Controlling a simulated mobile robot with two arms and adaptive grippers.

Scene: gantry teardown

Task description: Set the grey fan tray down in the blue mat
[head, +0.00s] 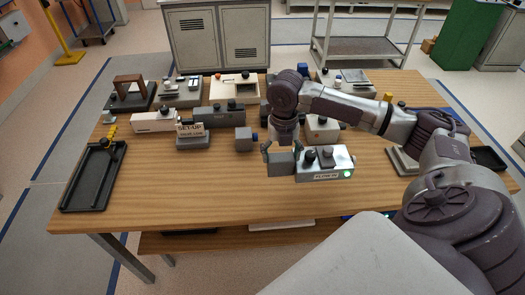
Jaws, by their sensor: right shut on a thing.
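My right gripper (281,150) points down over the middle of the wooden table, left of a light-grey unit with a green light. It is shut on a small grey block (280,165), which looks like the grey fan tray. I cannot tell whether the block touches the table or the unit. A blue patch (450,113) shows at the table's right behind my right arm. It may be the blue mat, but my arm hides most of it. My left gripper is not in view.
The light-grey unit (326,166) stands right beside the held block. A black tray (77,192) lies at the far left. The table's front strip is clear.

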